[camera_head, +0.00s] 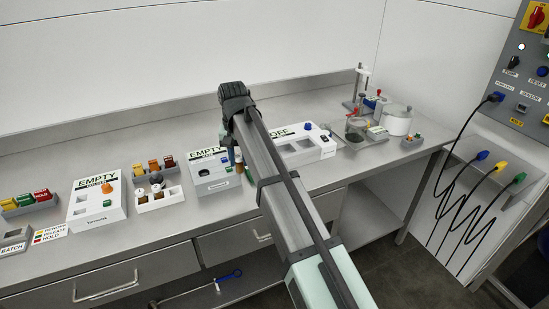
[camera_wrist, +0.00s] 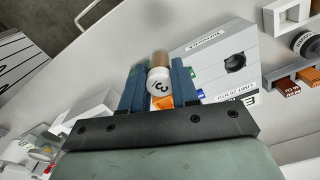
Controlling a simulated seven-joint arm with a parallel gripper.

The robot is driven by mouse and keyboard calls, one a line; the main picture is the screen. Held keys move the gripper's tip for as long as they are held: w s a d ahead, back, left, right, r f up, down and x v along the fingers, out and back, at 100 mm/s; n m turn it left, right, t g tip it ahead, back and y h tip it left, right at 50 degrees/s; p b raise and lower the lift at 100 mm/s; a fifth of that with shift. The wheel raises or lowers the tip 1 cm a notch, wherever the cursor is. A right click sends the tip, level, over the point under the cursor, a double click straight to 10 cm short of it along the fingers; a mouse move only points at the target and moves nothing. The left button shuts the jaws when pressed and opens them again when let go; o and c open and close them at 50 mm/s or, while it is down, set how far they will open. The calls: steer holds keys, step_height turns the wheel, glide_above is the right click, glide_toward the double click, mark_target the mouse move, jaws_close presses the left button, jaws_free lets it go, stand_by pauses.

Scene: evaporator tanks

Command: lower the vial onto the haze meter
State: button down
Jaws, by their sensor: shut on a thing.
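My gripper (camera_wrist: 160,88) is shut on a vial (camera_wrist: 159,80) with a white, marked cap and a brownish body. An orange patch shows beside the cap between the blue fingers. The haze meter (camera_wrist: 212,58) is a white box with a dark round port, a 20 NTU limit label and green and blue spots. In the wrist view its port lies to the right of the vial, apart from it. In the head view the haze meter (camera_head: 206,184) reads EMPTY, and my gripper (camera_head: 238,166) is at its right end. The vial's lower end and its height above the box are unclear.
A vial rack (camera_head: 143,203) with coloured tags stands left of the haze meter. Another white EMPTY box (camera_head: 87,213) stands farther left. A white box marked OFF (camera_head: 310,152) is at the right, behind my arm. The bench front edge is clear.

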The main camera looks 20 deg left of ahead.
steer(key=n, duration=0.1)
glide_toward(202, 166)
steer(key=s+d, duration=0.3)
steer(key=shift+w+a+f, duration=0.1)
steer(key=shift+a, duration=0.2)
steer(key=shift+f, duration=0.25)
steer(key=shift+f, duration=3.05)
steer(key=c, duration=0.8)
jaws_free()
